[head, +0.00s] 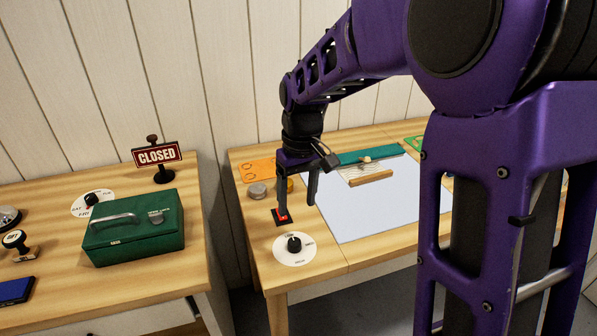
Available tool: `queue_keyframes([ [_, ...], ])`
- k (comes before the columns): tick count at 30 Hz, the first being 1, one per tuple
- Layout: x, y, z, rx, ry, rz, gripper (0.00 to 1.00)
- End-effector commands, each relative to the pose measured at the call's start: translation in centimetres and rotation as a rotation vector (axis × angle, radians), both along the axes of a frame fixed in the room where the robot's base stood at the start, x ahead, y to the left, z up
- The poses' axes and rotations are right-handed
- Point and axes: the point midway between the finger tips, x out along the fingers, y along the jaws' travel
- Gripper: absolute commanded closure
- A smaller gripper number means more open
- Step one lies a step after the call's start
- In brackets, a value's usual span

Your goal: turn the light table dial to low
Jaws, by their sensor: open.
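The light table dial (294,244) is a black knob on a round white plate (283,257) with small lettering, near the front left corner of the right-hand table. The lettering and the pointer are too small to read surely. The pale light table panel (370,207) lies to the right of the dial. My gripper (298,208) points down behind the dial, apart from the knob. Its two fingers are spread and nothing shows between them. The left finger is over a small black base with a red part (283,217); contact cannot be told.
A silver tin (257,191) and an orange card (258,169) lie behind my gripper. A wooden-handled tool (370,178) and a green strip (365,155) lie on the panel. The left table holds a green cash box (133,232), a CLOSED sign (157,155) and another dial (91,199).

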Motion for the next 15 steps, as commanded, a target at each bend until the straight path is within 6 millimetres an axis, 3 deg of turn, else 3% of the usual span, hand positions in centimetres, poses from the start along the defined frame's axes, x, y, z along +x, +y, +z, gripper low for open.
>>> queue_keyframes([
  [1, 0.1, 0.0, 1.5, 0.001, -0.004, 0.000, 0.30],
  [6, 0.2, -0.2, 4.4, 0.001, -0.003, 0.000, 0.30],
  [15, 0.1, -0.3, 6.2, 0.001, 0.000, 0.000, 0.30],
])
